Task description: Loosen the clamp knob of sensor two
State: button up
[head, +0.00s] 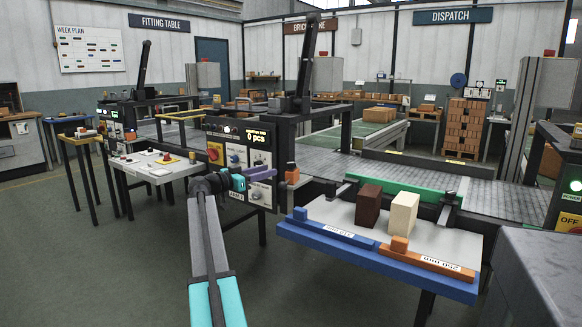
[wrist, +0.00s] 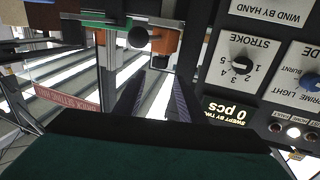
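My gripper (head: 264,174) is held just in front of the control panel, beside an orange block (head: 292,174) on the machine's edge. In the wrist view, which is upside down, its two dark fingers (wrist: 153,92) are apart with nothing between them. Beyond the fingertips is a dark round knob (wrist: 137,37), next to an orange block (wrist: 166,42). The fingers do not touch the knob. I cannot read a label that tells which sensor this is.
The control panel (head: 240,155) with dials and a "0 pcs" display (wrist: 230,110) is close beside my gripper. A tray table (head: 330,212) with a dark brick (head: 368,205) and a cream brick (head: 403,216) stands to the right. Open floor (head: 130,265) lies at left.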

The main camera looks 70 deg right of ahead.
aim_at(287, 166)
jog(key=b+x, duration=0.1)
jog(key=x, duration=1.1)
jog(key=shift+s+d, duration=0.15)
jog(key=shift+d, duration=0.15)
jog(key=c, duration=0.8)
